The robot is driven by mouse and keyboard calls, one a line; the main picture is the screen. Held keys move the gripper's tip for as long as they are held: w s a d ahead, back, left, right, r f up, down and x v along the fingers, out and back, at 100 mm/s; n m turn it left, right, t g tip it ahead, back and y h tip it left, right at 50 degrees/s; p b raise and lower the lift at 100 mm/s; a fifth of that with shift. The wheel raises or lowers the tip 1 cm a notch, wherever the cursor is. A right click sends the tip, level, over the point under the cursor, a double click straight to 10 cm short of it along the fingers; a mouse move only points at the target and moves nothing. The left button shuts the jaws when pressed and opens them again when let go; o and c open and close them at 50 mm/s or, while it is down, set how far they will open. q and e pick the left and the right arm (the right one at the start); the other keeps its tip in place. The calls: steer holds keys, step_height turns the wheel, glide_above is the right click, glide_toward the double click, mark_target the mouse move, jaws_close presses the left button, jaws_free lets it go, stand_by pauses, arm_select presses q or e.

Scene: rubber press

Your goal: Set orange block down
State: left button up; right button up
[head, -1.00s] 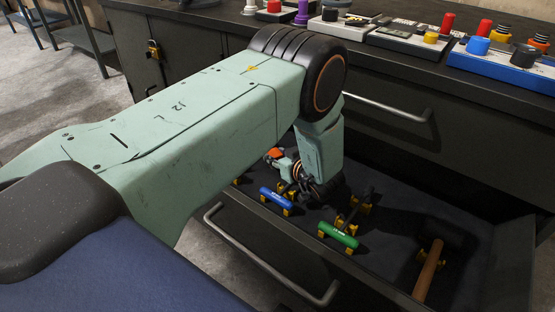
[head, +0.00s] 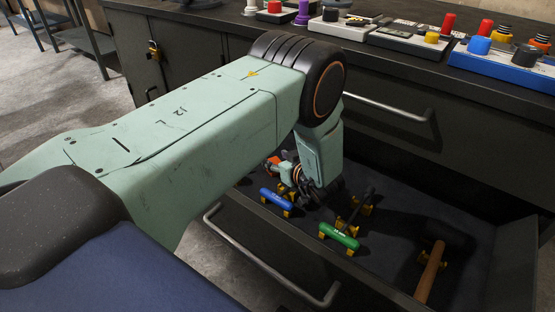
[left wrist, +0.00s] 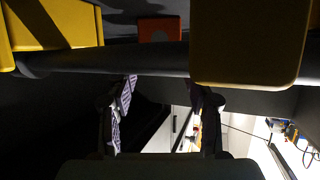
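An orange block (left wrist: 160,28) shows at the top middle of the left wrist view, beyond a dark bar and between two large yellow pieces. In the head view a small orange patch (head: 273,160) shows at the far-left end of my gripper; I cannot tell whether the two touch. My left gripper (head: 285,168) is low in the open drawer, partly hidden by my arm. In the left wrist view its fingers (left wrist: 165,90) stand apart, with nothing seen between them. My right gripper is not in view.
Blue-handled (head: 277,198) and green-handled (head: 339,236) tools rest on yellow holders in the drawer, close to my gripper. A wooden-handled hammer (head: 430,270) lies to the right. The drawer handle (head: 262,262) runs along the front. The counter above holds coloured devices (head: 500,55).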

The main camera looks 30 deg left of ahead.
arm_select(q)
steer(key=shift+o, duration=0.5)
steer(key=shift+r, duration=0.2)
steer(key=r+p+v, duration=0.1)
steer(key=p+v, duration=0.4)
steer(key=v, duration=0.7)
steer(key=shift+p, duration=0.4)
